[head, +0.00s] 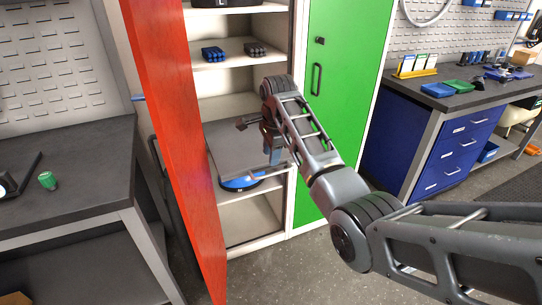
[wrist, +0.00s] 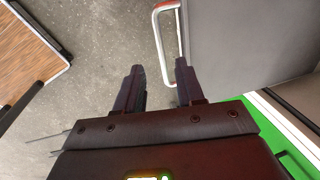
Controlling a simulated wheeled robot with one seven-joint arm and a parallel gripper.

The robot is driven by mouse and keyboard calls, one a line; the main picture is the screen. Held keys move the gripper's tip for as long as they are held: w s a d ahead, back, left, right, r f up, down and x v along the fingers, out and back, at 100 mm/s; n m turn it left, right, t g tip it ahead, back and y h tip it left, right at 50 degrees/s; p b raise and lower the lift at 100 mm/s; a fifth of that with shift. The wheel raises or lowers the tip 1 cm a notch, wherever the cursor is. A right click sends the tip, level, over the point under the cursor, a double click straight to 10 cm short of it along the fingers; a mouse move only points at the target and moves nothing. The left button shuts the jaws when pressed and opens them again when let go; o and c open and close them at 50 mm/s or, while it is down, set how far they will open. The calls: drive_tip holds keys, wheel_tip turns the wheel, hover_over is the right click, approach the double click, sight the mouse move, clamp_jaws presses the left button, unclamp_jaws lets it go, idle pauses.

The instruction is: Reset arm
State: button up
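My gripper (wrist: 160,82) is open and empty, with bare floor showing between its fingers in the wrist view. In the head view my gripper (head: 272,150) hangs in front of the open cabinet (head: 238,105), over a grey flat-topped drawer or box (head: 228,145). A pale metal handle (head: 262,175) is at its front. In the wrist view the handle (wrist: 157,40) lies just beyond the fingertips, close to the right finger. I cannot tell whether they touch. My arm reaches in from the lower right, bent, and hides part of the cabinet.
The red door (head: 172,125) stands open left of my gripper; the green door (head: 345,85) is shut at right. A dark workbench (head: 75,195) is at left, a blue drawer unit (head: 445,145) at right. Blue items (head: 212,54) sit on an upper shelf. Floor (head: 300,270) in front is clear.

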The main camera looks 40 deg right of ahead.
drive_tip(key=shift+f, duration=0.1)
idle(0.3)
drive_tip(key=s+a+f+n+t, duration=0.15)
drive_tip(key=s+a+f, duration=0.3)
drive_tip(key=f, duration=0.45)
drive_tip(key=s+a+f+n+t, duration=0.2)
drive_tip(key=s+a+f+n, duration=0.3)
drive_tip(key=s, duration=0.4)
drive_tip(key=s+a+f+n+t, duration=0.25)
drive_tip(key=s+a+f, duration=0.3)
drive_tip(key=s, duration=0.45)
drive_tip(key=s+a+r+n+t, duration=0.25)
drive_tip(key=s+r+n, duration=0.25)
drive_tip(key=s+r, duration=0.5)
drive_tip(key=s+a+r+n+t, duration=0.25)
drive_tip(key=s+r+n, duration=0.2)
drive_tip(key=s, duration=0.85)
drive_tip(key=s+r+n+t, duration=0.1)
drive_tip(key=s+r, duration=0.4)
drive_tip(key=r, duration=0.6)
drive_tip(key=shift+s+a+r+n+t+y, duration=0.15)
drive_tip(key=shift+s+a+n+t+y, duration=0.25)
drive_tip(key=shift+n, duration=0.45)
